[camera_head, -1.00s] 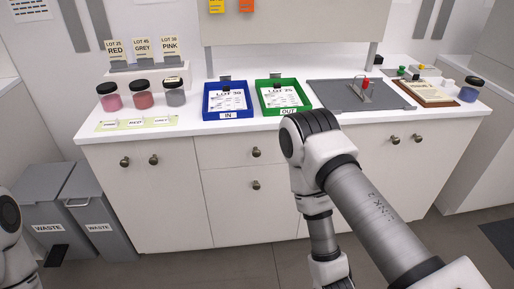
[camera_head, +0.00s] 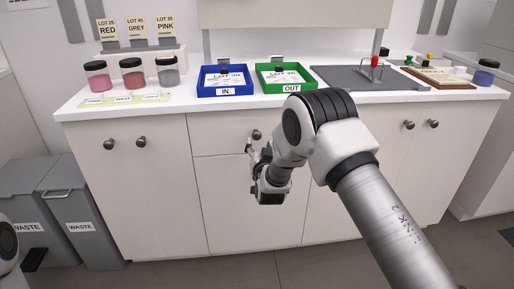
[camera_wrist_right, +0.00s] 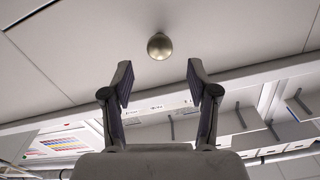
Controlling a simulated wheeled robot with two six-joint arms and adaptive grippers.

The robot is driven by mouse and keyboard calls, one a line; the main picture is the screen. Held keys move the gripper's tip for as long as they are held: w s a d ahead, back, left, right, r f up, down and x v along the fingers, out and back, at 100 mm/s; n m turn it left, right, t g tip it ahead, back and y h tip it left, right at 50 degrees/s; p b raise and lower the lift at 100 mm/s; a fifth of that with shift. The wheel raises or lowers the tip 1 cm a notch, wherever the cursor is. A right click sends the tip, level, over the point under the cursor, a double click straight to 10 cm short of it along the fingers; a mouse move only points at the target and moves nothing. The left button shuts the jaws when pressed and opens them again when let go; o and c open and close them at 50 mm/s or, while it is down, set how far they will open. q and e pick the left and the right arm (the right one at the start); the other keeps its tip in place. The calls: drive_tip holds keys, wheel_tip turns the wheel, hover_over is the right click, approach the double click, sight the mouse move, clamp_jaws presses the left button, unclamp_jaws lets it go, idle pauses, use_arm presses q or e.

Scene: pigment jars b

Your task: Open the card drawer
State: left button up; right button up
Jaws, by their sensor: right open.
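In the head view, the middle of the white cabinet has an upper drawer (camera_head: 225,143) with a round knob (camera_head: 256,134). The drawer looks shut. A lower drawer front (camera_head: 228,200) lies beneath it, its knob hidden behind my right arm. My right gripper (camera_head: 249,149) is in front of these drawers, just below and left of the upper knob in the picture. In the right wrist view, my right gripper (camera_wrist_right: 159,66) is open and empty. A brass-coloured knob (camera_wrist_right: 159,46) shows just beyond the gap between the fingertips, not between them. My left gripper is out of view.
Above, the counter holds a blue IN tray (camera_head: 203,91), a green OUT tray (camera_head: 310,87), several jars at the left and a grey mat (camera_head: 335,84). Grey waste bins (camera_head: 82,205) stand at the left. The floor in front of the cabinet is clear.

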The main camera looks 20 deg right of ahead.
sight(257, 137)
drive_tip(key=x, duration=0.7)
drive_tip(key=shift+b, duration=0.3)
drive_tip(key=shift+s, duration=0.1)
drive_tip(key=shift+c, duration=0.3)
clamp_jaws()
